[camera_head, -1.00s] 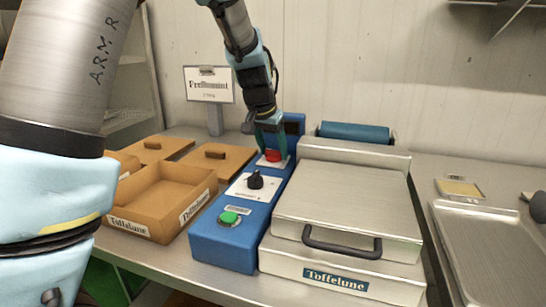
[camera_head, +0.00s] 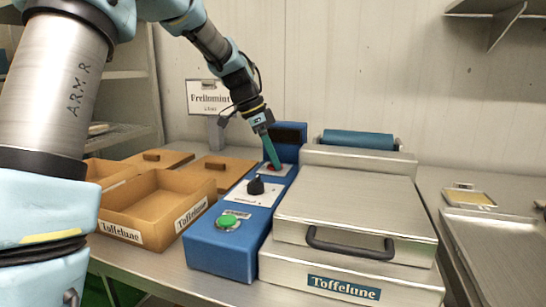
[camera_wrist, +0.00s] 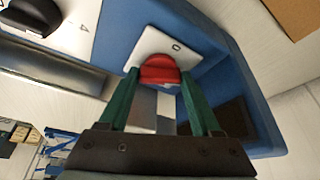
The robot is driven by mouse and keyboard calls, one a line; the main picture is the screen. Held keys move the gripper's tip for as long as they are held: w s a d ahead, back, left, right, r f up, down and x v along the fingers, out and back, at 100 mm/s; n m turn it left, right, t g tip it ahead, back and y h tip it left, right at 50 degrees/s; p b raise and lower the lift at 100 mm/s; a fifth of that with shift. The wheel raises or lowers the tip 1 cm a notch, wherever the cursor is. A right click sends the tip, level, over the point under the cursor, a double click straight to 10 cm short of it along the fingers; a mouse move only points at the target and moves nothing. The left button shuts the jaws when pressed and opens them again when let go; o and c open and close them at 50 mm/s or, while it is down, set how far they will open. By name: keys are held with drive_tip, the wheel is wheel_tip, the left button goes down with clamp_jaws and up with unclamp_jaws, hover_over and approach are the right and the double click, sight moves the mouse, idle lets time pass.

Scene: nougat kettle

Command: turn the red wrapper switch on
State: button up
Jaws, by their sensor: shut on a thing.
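The red wrapper switch (camera_wrist: 160,70) is a red knob on a white plate (camera_wrist: 172,48) at the far end of the blue control box (camera_head: 225,252). In the head view the red switch (camera_head: 271,167) is partly hidden by my fingers. My gripper (camera_head: 272,160) reaches down to it from behind, tilted. In the wrist view the two green fingers of my gripper (camera_wrist: 158,82) stand on either side of the red knob, shut on it. Which position the switch is turned to cannot be read clearly.
A black knob (camera_head: 255,186) and a green button (camera_head: 229,220) sit nearer on the same box. A steel machine with a dark handle (camera_head: 349,245) stands close on the right. An open brown tray (camera_head: 150,205) and a sign (camera_head: 208,97) stand on the left.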

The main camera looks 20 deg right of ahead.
drive_tip(key=m+g+p, duration=0.1)
drive_tip(key=m, duration=0.2)
drive_tip(key=shift+w+r+y, duration=0.1)
drive_tip(key=shift+w+y, duration=0.05)
drive_tip(key=shift+y, duration=0.15)
drive_tip(key=shift+m+g+p, duration=0.3)
drive_tip(key=shift+m+p, duration=0.35)
drive_tip(key=shift+m, duration=0.35)
drive_tip(key=shift+d+y, duration=0.1)
drive_tip(key=shift+y, duration=0.2)
drive_tip(key=o, duration=1.4)
drive_tip(key=v, duration=1)
drive_tip(key=shift+w+r+b, duration=0.1)
drive_tip(key=shift+r+b, duration=0.15)
drive_tip(key=shift+b, duration=0.05)
